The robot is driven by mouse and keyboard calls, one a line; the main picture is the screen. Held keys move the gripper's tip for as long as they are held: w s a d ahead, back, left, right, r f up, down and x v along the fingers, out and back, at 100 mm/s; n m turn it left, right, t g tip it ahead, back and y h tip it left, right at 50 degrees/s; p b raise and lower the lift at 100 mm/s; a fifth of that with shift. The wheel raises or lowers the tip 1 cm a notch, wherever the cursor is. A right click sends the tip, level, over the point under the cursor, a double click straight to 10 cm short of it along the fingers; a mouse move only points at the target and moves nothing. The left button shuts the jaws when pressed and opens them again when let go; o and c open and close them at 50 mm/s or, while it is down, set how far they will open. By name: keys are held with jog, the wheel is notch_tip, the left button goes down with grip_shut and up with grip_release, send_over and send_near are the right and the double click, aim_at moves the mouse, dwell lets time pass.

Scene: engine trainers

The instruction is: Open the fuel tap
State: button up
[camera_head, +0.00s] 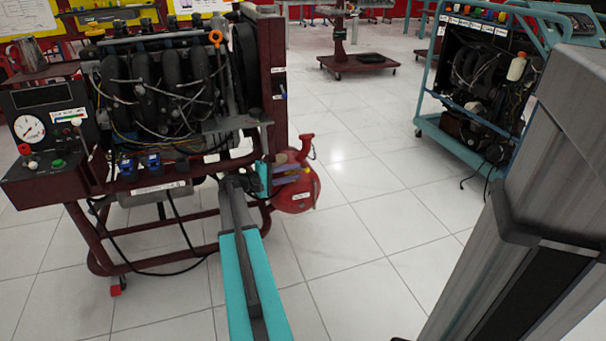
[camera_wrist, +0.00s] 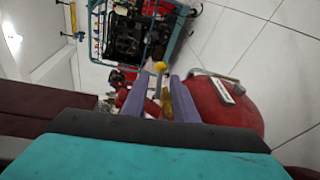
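My gripper (camera_wrist: 159,80) has two purple fingers, set apart, reaching toward the red tank's side in the wrist view. A yellow handle (camera_wrist: 166,98) with a rounded yellow end, which looks like the fuel tap, stands between the fingers. A gap shows on its left; I cannot tell whether the right finger touches it. The red rounded tank (camera_wrist: 222,108) with a white label lies to the right of the fingers. In the head view my gripper (camera_head: 292,174) is in front of the red tank (camera_head: 296,197), at the right side of the engine trainer; the tap is too small to make out there.
The engine trainer (camera_head: 272,80) on its dark red frame stands close to the left of my gripper. A gauge panel (camera_head: 30,128) is at its left end. A teal-framed engine trainer (camera_head: 432,90) stands at the back right. The tiled floor (camera_head: 370,190) between is clear.

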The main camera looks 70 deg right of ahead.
aim_at(303, 170)
jog(key=shift+b+x, duration=0.6)
jog(key=shift+x, duration=1.8)
jog(key=c, duration=0.6)
jog(key=shift+s+a, duration=0.1)
jog(key=shift+a, duration=0.1)
grip_shut()
jog(key=shift+d, duration=0.15)
